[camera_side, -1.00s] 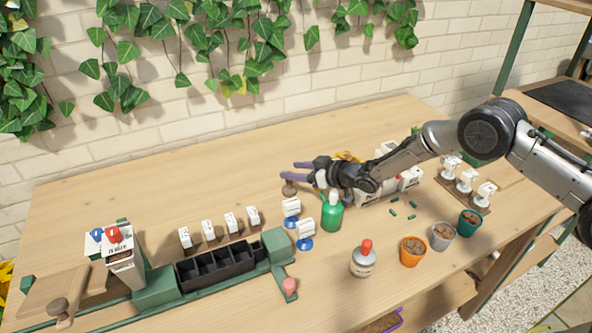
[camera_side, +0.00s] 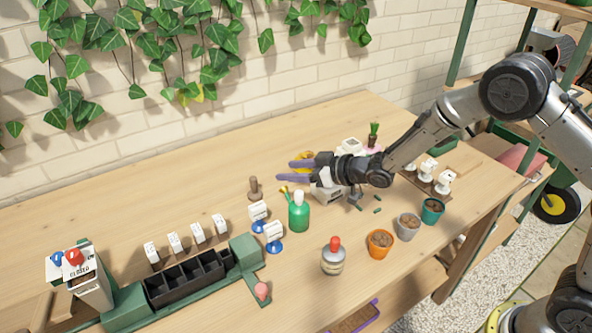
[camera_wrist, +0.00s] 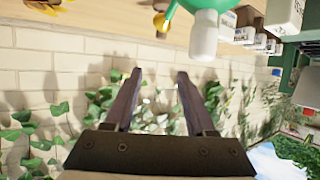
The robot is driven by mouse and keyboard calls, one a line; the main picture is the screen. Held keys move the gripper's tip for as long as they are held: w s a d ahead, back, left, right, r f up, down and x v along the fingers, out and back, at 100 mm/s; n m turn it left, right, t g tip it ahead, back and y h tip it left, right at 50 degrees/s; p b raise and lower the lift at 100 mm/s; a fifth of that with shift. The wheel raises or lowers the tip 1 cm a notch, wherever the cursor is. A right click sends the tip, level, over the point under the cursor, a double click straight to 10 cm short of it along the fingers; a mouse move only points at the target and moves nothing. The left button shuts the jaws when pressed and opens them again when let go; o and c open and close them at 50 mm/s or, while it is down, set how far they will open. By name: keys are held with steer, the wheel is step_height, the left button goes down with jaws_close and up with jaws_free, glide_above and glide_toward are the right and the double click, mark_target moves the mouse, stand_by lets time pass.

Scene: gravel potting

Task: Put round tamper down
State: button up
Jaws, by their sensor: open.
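The round tamper (camera_side: 255,188), a small brown wooden piece with an upright handle, stands on the table left of the green bottle in the side view. My gripper (camera_side: 287,170) is held level above the table, to the right of the tamper and apart from it. Its two purple-grey fingers point left. In the wrist view my gripper (camera_wrist: 159,73) is open with nothing between the fingers, and the brick wall and ivy lie beyond. I cannot make out the tamper in the wrist view.
The green bottle (camera_side: 299,213) stands just below my gripper in the side view, with blue-based white holders (camera_side: 258,211) beside it. A grey red-capped bottle (camera_side: 333,258) and several pots (camera_side: 380,244) stand at the front right. The table behind the tamper is clear.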

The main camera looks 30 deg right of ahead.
steer(key=shift+s+d+r, duration=0.2)
steer(key=shift+s, duration=0.2)
steer(key=s+d+r+m+g+h, duration=0.25)
steer(key=s+d+r+h, duration=0.25)
steer(key=s+d+r, duration=0.75)
steer(key=s+d+r+m+g+h, duration=0.1)
steer(key=s+m+g, duration=0.2)
steer(key=s, duration=2.3)
steer(key=shift+s+d+r+g, duration=0.2)
steer(key=shift+s+g, duration=0.2)
steer(key=shift+g, duration=0.05)
